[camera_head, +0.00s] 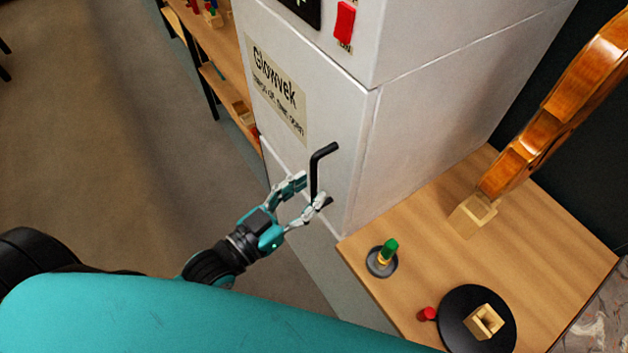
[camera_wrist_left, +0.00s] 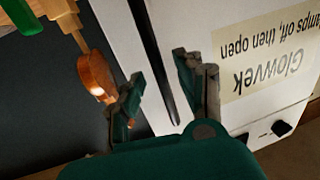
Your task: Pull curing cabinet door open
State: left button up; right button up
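The white curing cabinet door (camera_head: 335,115) carries a cream "Glowvek" label (camera_head: 278,85) that ends in "then open"; the label shows upside down in the wrist view (camera_wrist_left: 268,65). The door looks shut. Its black bar handle (camera_head: 315,172) stands near the door's right edge. My left gripper (camera_head: 311,192) is at the handle's lower part with its fingers spread. In the wrist view the dark handle (camera_wrist_left: 163,70) runs between the two separated fingers, with gaps visible. Contact is not clear. My right gripper is out of view.
A red switch (camera_head: 345,22) sits on the cabinet above the door. The wooden bench (camera_head: 420,250) at right holds a violin (camera_head: 555,110), a green-topped item (camera_head: 388,252) and a black disc (camera_head: 455,325). Open floor (camera_head: 120,150) lies left of the door.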

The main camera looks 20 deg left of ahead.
pick_arm(q)
jog(key=shift+x, duration=1.15)
grip_shut()
